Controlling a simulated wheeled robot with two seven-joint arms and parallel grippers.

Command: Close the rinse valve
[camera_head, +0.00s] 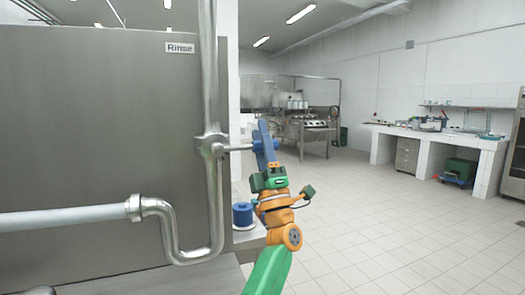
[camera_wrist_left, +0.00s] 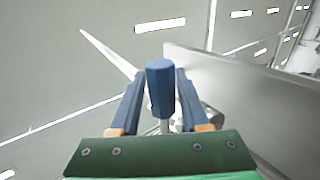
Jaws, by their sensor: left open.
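The rinse valve (camera_head: 212,146) sits on a vertical steel pipe, below the "Rinse" label. Its stem runs right to a blue handle (camera_head: 264,135). My left gripper (camera_head: 267,158) is at the handle, and its blue fingers are hard to tell from the blue handle in the head view. My right gripper is not in view.
A large steel panel (camera_head: 90,120) stands behind the pipe at left. A pale horizontal pipe (camera_head: 65,218) joins a curved steel pipe below the valve. A blue cylindrical object (camera_head: 242,215) stands on a ledge beside my arm. The tiled floor (camera_head: 370,225) at right is clear.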

